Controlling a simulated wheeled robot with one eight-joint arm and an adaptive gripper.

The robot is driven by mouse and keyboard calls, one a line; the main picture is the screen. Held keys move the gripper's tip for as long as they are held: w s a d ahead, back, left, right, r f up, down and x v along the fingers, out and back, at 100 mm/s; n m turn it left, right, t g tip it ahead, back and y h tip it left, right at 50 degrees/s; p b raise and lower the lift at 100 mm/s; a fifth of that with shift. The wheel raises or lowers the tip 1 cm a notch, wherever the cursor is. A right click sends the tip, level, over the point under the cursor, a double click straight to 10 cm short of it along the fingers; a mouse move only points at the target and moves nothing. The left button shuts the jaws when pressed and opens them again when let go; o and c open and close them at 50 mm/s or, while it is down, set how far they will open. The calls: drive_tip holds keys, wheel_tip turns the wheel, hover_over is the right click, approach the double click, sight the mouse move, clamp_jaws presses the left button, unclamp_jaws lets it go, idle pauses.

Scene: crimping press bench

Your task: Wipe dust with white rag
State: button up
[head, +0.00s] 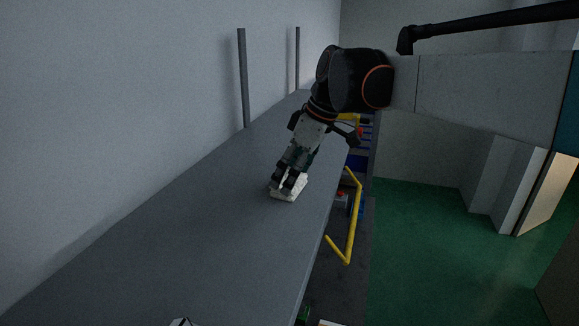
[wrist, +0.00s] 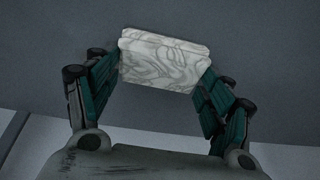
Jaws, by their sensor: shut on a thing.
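The white rag (head: 289,190) is a folded, block-like piece on the grey bench top (head: 190,215). In the wrist view the rag (wrist: 162,59) shows a grey swirly pattern and sits between the two fingertips. My gripper (head: 287,184) points down at the bench and is shut on the rag, with a finger at each end of it in the wrist view (wrist: 160,72). The rag appears to touch the bench top. I cannot make out any dust on the surface.
A yellow bent rail (head: 354,215) runs along the bench's right edge, with blue and red items behind it. Two grey posts (head: 243,78) stand at the wall side. The bench top around the rag is clear.

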drive_tip(key=shift+s+a+r, duration=0.1)
drive_tip(key=shift+s+r, duration=0.05)
drive_tip(key=shift+s, duration=0.2)
drive_tip(key=shift+w+d, duration=0.3)
drive_tip(key=shift+w, duration=0.4)
drive_tip(key=shift+w+d, duration=0.3)
drive_tip(key=shift+w, duration=0.45)
drive_tip(key=shift+w+d, duration=0.3)
drive_tip(key=shift+w, duration=0.4)
drive_tip(key=shift+w+d, duration=0.3)
drive_tip(key=shift+w, duration=0.5)
drive_tip(key=shift+w+d, duration=0.35)
drive_tip(key=shift+w, duration=0.5)
drive_tip(key=shift+w+d, duration=0.3)
drive_tip(key=shift+w, duration=0.5)
drive_tip(key=shift+s+a+f, duration=0.15)
drive_tip(key=shift+s+a, duration=0.55)
drive_tip(key=shift+s, duration=0.15)
drive_tip(key=shift+s+a+f, duration=0.1)
drive_tip(key=shift+s+a, duration=0.6)
drive_tip(key=shift+s, duration=0.15)
drive_tip(key=shift+s+a+r, duration=0.1)
drive_tip(key=shift+s+a, duration=1.95)
drive_tip(key=shift+s, duration=0.25)
